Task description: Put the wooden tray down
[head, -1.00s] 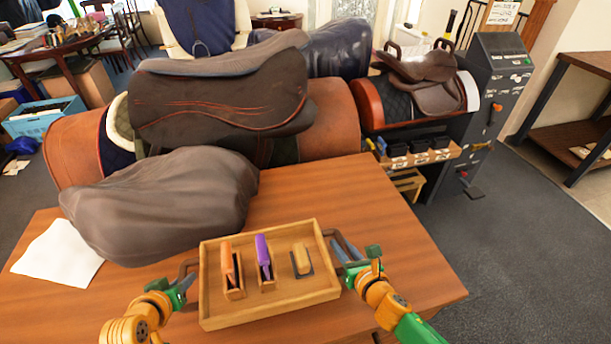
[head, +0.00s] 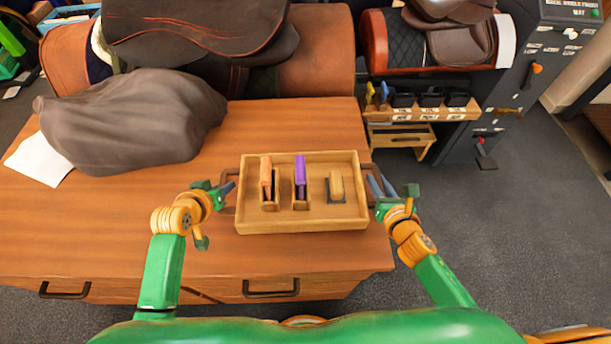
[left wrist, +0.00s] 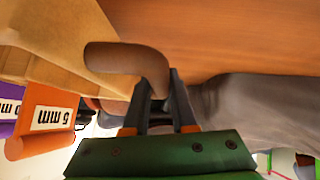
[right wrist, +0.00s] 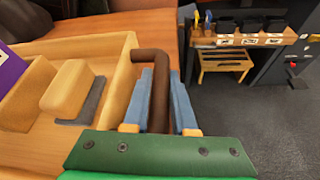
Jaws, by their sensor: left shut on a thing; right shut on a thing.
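The wooden tray (head: 302,226) is level over the front right part of the wooden table (head: 120,235). I cannot tell whether its base touches the tabletop. It holds an orange piece (head: 266,176) and a purple piece (head: 300,175), each in a small wooden holder, and a wooden block with a dark base (head: 336,188). My left gripper (head: 228,190) is shut on the tray's left brown handle, which shows in the left wrist view (left wrist: 125,57). My right gripper (head: 377,186) is shut on the right brown handle, seen in the right wrist view (right wrist: 157,95).
A grey-brown covered lump (head: 130,120) and a white sheet (head: 38,160) are on the table's left. Saddles on stands (head: 200,30) are behind it. A small wooden rack (head: 420,110) and a dark machine (head: 530,70) stand to the right. The table's left front is clear.

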